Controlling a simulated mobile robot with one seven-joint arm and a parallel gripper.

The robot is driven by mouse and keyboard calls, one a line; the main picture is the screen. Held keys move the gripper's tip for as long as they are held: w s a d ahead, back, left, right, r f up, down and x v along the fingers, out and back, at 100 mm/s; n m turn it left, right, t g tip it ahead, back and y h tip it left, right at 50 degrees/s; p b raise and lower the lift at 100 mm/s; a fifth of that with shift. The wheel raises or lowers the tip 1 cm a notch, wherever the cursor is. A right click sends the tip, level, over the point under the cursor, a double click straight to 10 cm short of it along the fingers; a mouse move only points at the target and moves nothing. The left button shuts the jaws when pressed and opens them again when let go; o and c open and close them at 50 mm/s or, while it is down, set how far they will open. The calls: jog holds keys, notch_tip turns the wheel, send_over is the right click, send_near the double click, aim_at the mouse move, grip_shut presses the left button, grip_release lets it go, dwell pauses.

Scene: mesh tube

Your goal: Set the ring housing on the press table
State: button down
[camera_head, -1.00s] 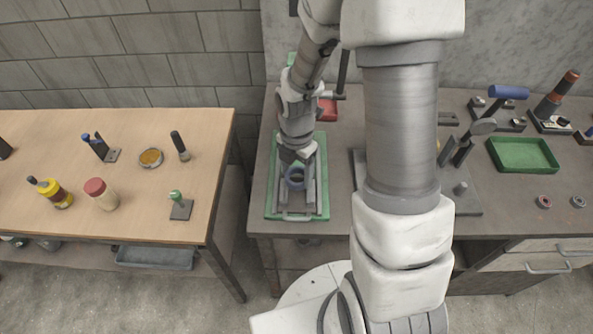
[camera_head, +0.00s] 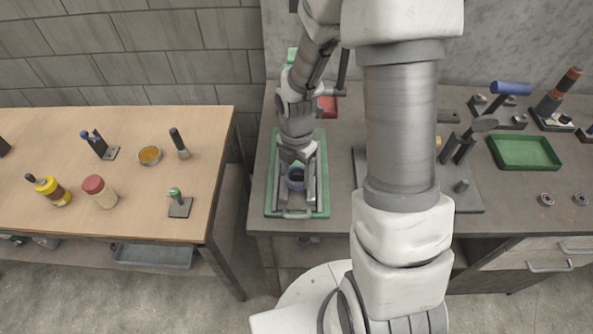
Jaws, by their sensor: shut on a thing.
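The ring housing (camera_head: 296,183) is a small dark blue-grey ring. It is between the fingers of my gripper (camera_head: 296,176), which is shut on it. Ring and gripper are over the green-edged press table (camera_head: 321,197) at the left end of the grey bench. Whether the ring touches the surface below it cannot be told from this view. My wrist hides the back part of the press table.
My upper arm hides the middle of the grey bench (camera_head: 340,205). A green tray (camera_head: 525,152) and two small rings (camera_head: 546,199) (camera_head: 580,199) are at right. A red bin (camera_head: 328,106) stands behind my wrist. The wooden table (camera_head: 130,215) at left holds bottles and tools.

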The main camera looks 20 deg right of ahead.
jog(key=shift+f+b, duration=1.05)
jog(key=shift+f, duration=0.35)
dwell(0.9)
grip_release()
notch_tip(320, 180, up, 18)
jog(key=f+p, duration=0.1)
jog(key=p, duration=0.1)
jog(key=s+r+m+t, duration=0.5)
jog(key=s+r+m, duration=0.7)
jog(key=m, duration=1.3)
jog(key=shift+s+d+r+t, duration=0.15)
jog(key=shift+s+r+t, duration=0.2)
jog(key=shift+s, duration=0.5)
